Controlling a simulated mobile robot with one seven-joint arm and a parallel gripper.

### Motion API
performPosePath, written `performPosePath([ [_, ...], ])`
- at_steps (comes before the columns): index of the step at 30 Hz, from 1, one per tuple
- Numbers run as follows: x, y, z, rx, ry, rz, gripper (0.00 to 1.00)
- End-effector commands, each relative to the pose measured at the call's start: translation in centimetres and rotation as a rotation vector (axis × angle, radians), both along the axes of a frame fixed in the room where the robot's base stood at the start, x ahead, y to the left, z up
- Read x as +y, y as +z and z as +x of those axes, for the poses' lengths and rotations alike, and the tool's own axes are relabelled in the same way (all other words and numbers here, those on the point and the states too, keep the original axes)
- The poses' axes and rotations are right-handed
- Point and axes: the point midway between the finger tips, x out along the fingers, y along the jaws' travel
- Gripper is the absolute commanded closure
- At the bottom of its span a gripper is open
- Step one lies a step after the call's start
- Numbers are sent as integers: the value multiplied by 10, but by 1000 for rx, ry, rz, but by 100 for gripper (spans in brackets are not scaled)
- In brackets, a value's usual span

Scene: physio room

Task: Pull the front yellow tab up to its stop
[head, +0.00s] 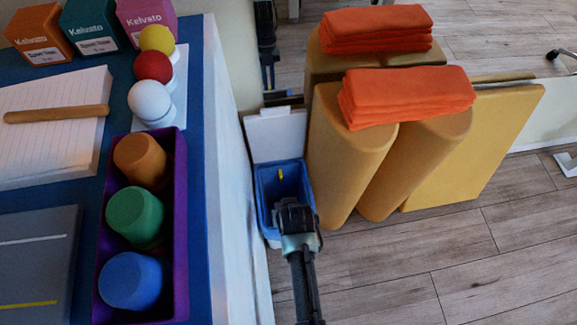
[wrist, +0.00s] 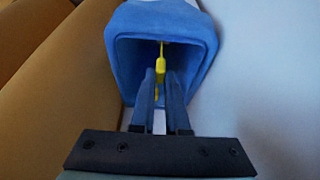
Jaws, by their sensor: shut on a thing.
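A yellow tab (wrist: 160,67) shows inside a blue open-topped bin (wrist: 120,52) in the wrist view. My gripper (wrist: 160,78) reaches into the bin from the near side, its two fingers on either side of the tab's lower part. It is shut on the tab. In the head view the bin (head: 263,185) stands low between the blue-topped counter and the tan bolsters. The tab (head: 280,175) is a small yellow spot there. My gripper (head: 286,203) covers the bin's near part, and its fingertips are hidden. The bin's bottom is dark.
The counter (head: 200,150) along the left holds a purple tray (head: 180,230) with several coloured rolls, balls on a stand, boxes and a notepad. Tan bolsters (head: 340,165) with folded orange towels (head: 405,97) stand close on the right. Floor (head: 460,250) is clear at lower right.

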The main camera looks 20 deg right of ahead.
Motion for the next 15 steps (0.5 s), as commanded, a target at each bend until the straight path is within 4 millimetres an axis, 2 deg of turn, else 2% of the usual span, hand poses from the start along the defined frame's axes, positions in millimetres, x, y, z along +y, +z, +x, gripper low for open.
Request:
performPosePath([
  [3, 0, 0, 1, -2, 0, -1, 100],
  [4, 0, 0, 1, -2, 0, -1, 86],
  [9, 0, 0, 1, -2, 0, -1, 56],
  [15, 0, 0, 0, -1, 0, 0, 56],
])
